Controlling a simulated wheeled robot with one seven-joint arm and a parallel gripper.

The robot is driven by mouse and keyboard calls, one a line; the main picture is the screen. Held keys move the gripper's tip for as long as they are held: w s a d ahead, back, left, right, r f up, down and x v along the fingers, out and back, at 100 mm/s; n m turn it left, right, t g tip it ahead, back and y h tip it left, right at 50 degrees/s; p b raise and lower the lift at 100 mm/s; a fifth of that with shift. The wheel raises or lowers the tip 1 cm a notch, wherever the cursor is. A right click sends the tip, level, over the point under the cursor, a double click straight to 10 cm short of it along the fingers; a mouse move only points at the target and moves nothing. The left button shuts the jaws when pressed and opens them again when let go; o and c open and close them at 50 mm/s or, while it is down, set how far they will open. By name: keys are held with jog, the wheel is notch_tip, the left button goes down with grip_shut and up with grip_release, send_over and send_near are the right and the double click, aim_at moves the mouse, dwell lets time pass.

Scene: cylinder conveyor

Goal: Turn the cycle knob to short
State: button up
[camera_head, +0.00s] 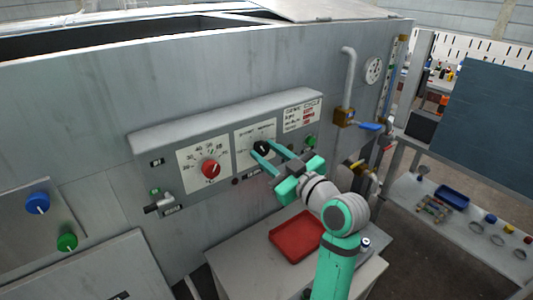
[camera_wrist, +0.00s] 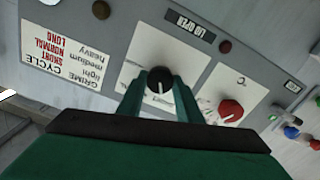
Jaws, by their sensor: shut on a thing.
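The black cycle knob (camera_head: 262,147) sits on a white dial plate (camera_head: 243,150) in the middle of the grey control panel. My gripper (camera_head: 265,152) has its green fingers closed on either side of this knob. In the wrist view the knob (camera_wrist: 160,79) shows between the fingertips, with a white pointer line toward the bottom of the picture. The fingers and palm hide part of the dial plate, and its labels are not readable. A grime-cycle card (camera_head: 301,116) is to the right of the knob; the wrist view card (camera_wrist: 57,65) lists light, medium, heavy with short, normal, long.
A red knob (camera_head: 210,169) on a numbered dial is just left of the cycle knob. A green button (camera_head: 310,140) is close on the right. A pipe with a blue-handled valve (camera_head: 369,126) stands farther right. A red tray (camera_head: 295,237) lies below my gripper.

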jog(key=shift+d, duration=0.1)
dwell(0.3)
jog(key=o, duration=1)
jog(key=shift+s, duration=0.1)
jog(key=shift+o, duration=0.2)
jog(key=v, duration=1)
jog(key=shift+s+d, duration=0.2)
jog(key=shift+s, duration=0.1)
